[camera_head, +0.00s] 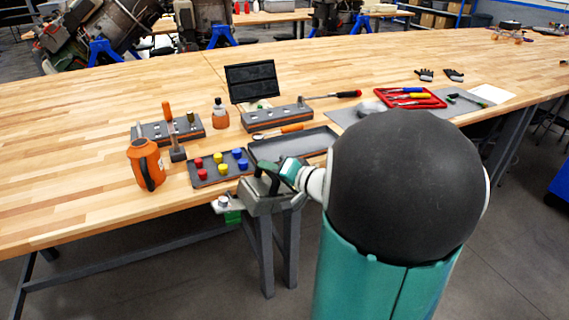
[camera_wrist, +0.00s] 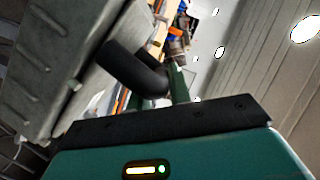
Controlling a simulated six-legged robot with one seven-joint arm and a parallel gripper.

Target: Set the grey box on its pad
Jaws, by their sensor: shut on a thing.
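The grey box (camera_head: 262,199) hangs at the front edge of the workbench, below my gripper (camera_head: 272,176). My gripper is shut on the box's dark handle. In the wrist view the ribbed grey box (camera_wrist: 55,60) fills the left side, tilted in the picture, and its thick black handle (camera_wrist: 135,67) runs to my gripper (camera_wrist: 172,84). A grey mat (camera_head: 343,117) lies on the bench farther right, partly hidden by my arm; I cannot tell whether it is the box's pad. I cannot see the underside of the box.
A dark tray (camera_head: 290,147) and a board of coloured knobs (camera_head: 220,168) lie just behind the box. An orange jug (camera_head: 146,165) stands to the left. A red tool tray (camera_head: 410,98) sits on the right. The bench's left part (camera_head: 60,190) is clear.

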